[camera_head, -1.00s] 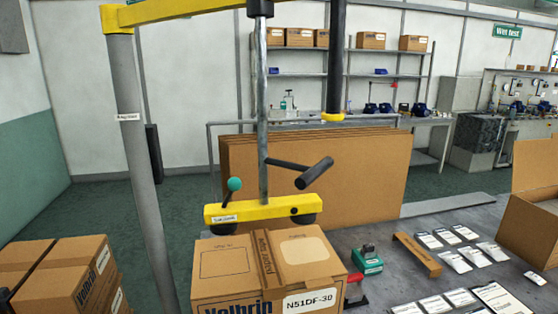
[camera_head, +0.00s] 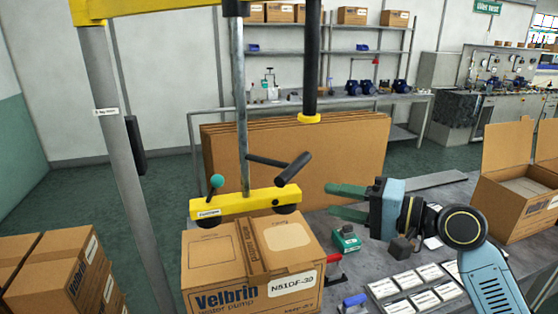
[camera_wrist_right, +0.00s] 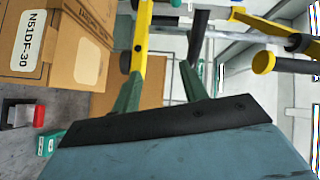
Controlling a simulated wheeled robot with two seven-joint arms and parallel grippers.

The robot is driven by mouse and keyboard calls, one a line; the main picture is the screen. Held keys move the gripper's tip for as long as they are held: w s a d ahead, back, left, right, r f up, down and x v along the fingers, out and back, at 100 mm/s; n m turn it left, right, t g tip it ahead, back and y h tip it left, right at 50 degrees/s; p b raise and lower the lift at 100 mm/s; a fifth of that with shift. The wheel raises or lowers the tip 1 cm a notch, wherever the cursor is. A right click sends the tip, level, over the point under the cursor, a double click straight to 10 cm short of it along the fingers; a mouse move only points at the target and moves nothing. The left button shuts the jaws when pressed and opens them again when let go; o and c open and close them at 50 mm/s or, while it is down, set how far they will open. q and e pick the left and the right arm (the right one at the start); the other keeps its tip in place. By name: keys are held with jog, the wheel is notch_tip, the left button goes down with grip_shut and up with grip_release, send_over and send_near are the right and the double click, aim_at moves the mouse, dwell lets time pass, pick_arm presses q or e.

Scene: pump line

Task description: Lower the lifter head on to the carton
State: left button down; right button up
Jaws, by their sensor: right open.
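The lifter head, a yellow bar (camera_head: 245,202) with dark suction cups beneath, hangs from a grey rod at the carton's rear edge. I cannot tell whether its cups touch the carton. It has a teal-knobbed lever (camera_head: 216,182) at its left and a black handle (camera_head: 292,170) above its right part. The closed Velbrin carton (camera_head: 212,252) sits on the bench below. My right gripper (camera_head: 330,202) is open and empty, right of the head, its green fingers pointing left. In the wrist view the fingers (camera_wrist_right: 160,90) are apart with the yellow bar (camera_wrist_right: 138,45) beyond. My left gripper is not in view.
A grey post (camera_head: 120,150) stands left of the carton. Flat cardboard sheets (camera_head: 340,160) stand behind it. Stacked cartons (camera_head: 60,275) stand at lower left.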

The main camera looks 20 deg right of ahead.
jog(key=y, duration=0.1)
send_near(279, 165)
jog(key=v, duration=0.3)
jog(key=shift+y, duration=0.3)
jog(key=x, duration=0.4)
jog(key=p+x, duration=0.1)
jog(key=x, duration=0.4)
jog(key=p+x, duration=0.1)
jog(key=x, duration=0.3)
jog(key=shift+w+d+f, duration=0.15)
jog(key=shift+w+f, duration=0.2)
jog(key=shift+w, duration=0.1)
grip_shut()
